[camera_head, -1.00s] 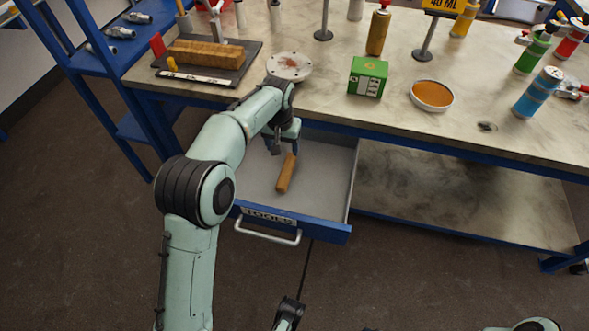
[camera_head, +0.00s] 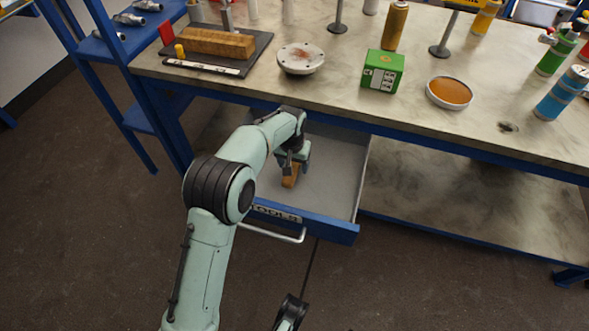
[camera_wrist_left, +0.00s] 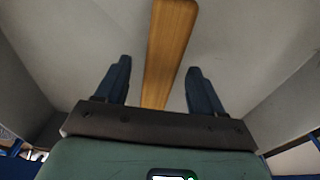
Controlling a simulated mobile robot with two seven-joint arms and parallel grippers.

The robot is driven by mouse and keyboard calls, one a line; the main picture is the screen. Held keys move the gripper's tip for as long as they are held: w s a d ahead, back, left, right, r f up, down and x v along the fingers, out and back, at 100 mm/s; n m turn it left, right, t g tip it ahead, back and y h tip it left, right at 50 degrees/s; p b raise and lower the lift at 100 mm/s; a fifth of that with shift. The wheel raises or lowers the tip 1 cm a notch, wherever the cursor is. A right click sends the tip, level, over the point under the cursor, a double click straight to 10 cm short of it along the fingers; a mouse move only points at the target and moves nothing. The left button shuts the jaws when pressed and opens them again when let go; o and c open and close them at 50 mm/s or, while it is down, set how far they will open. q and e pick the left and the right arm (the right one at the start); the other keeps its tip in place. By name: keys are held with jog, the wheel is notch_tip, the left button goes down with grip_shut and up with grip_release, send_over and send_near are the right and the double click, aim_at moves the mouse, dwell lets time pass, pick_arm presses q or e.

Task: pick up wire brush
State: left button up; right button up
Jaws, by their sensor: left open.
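The wire brush (camera_head: 290,181) lies in the open drawer, with its wooden side showing and its bristles not visible. My left gripper (camera_head: 293,165) is inside the drawer over the brush and covers part of it in the head view. In the left wrist view the brush (camera_wrist_left: 170,50) is a long brown wooden strip that runs between the two spread fingers of my left gripper (camera_wrist_left: 160,66). Gaps show on both sides of the wood, so the fingers are apart from it. The fingers of my right gripper do not show.
The drawer's blue front (camera_head: 330,229) and side walls surround the gripper. The tabletop (camera_head: 330,95) overhangs the drawer's back. On it are a green box (camera_head: 383,71), a white flange (camera_head: 300,59), an orange-filled dish (camera_head: 449,93) and a dark tray (camera_head: 250,60).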

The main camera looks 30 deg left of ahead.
aim_at(294, 165)
pick_arm(q)
jog(key=shift+f, duration=0.35)
jog(key=shift+r, duration=0.1)
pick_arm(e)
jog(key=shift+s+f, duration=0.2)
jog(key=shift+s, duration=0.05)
pick_arm(q)
grip_shut()
